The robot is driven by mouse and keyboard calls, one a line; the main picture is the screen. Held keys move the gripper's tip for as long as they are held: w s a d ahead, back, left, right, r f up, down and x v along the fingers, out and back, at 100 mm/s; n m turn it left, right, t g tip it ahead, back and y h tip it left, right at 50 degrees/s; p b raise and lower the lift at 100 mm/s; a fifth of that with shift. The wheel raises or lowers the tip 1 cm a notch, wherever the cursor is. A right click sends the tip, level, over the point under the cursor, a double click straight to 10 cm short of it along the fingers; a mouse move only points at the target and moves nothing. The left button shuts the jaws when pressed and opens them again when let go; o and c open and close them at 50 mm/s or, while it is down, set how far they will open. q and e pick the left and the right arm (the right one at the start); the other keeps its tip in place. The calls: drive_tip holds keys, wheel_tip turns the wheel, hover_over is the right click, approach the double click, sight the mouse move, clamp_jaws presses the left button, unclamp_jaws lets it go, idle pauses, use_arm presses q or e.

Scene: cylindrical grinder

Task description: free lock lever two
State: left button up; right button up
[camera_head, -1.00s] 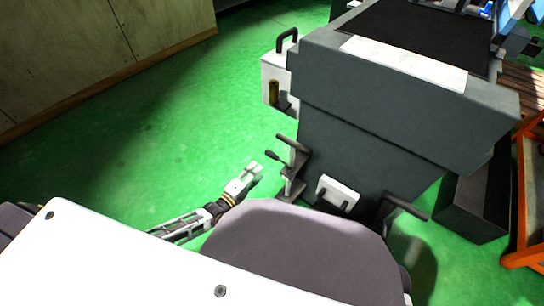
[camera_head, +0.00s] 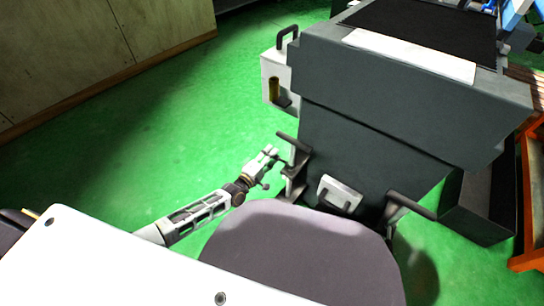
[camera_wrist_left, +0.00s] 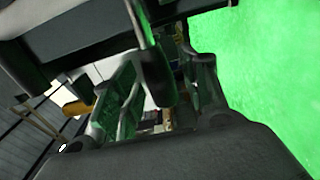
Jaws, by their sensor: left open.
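The grey grinder (camera_head: 370,150) has a dark lock lever (camera_head: 292,150) at its lower left corner and another dark lever (camera_head: 410,205) at its lower right. My left gripper (camera_head: 270,158) is open, close beside the left lever, at its left. In the left wrist view, a dark lever grip on a thin metal rod (camera_wrist_left: 155,75) shows between the two spread fingers of the gripper (camera_wrist_left: 165,95). I cannot tell whether a finger touches it. My right gripper is not in view.
A white box with a black handle (camera_head: 272,75) is on the grinder's left side. A white bracket (camera_head: 338,192) sits low on its front. An orange frame (camera_head: 533,200) stands at the right. Green floor (camera_head: 170,130) is clear to the left.

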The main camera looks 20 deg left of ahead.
use_arm(q)
drive_tip(key=shift+w+d, duration=0.2)
drive_tip(key=shift+w, duration=0.35)
clamp_jaws()
